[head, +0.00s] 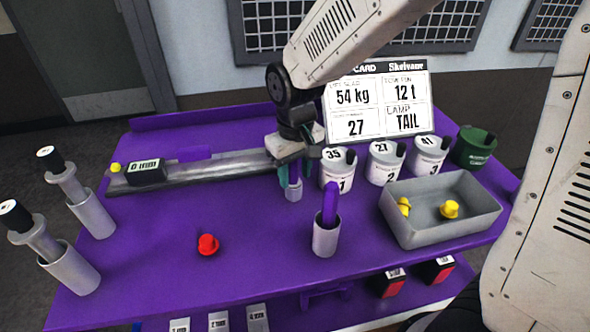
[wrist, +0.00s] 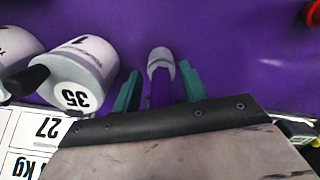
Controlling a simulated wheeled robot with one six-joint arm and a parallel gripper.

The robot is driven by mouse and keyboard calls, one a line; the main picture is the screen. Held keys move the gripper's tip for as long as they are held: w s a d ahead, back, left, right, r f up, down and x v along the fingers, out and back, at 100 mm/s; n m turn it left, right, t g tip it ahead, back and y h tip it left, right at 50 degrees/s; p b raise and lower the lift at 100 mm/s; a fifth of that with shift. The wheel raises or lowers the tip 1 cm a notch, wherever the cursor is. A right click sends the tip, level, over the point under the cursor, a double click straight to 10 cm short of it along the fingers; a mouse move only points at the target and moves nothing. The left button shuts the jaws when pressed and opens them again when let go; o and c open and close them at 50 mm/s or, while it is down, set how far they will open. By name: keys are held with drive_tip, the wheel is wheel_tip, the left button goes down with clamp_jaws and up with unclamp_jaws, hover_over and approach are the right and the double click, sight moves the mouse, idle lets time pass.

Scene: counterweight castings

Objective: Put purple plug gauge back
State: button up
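In the wrist view the fingers of my gripper (wrist: 159,72) are apart, with a gap on both sides of the rod.
White numbered weights (head: 338,170) stand behind to the right, close to my gripper. A grey tray (head: 440,230) with yellow knobs is on the right. A grey rail (head: 210,170) lies left. A red knob (head: 208,244) and two grey cylinders (head: 92,215) are on the left.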

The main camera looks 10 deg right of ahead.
wheel_tip(320, 180, up, 13)
drive_tip(key=shift+f, duration=0.15)
idle(0.4)
drive_tip(key=s+d+m, duration=0.2)
drive_tip(key=s+d, duration=0.6)
drive_tip(key=s, duration=0.2)
drive_tip(key=s+d+r+m+t, duration=0.1)
drive_tip(key=s+d+m, duration=0.1)
drive_tip(key=s+d, duration=0.5)
drive_tip(key=s, duration=0.4)
drive_tip(key=shift+d+m, duration=0.3)
drive_tip(key=shift+d, duration=0.05)
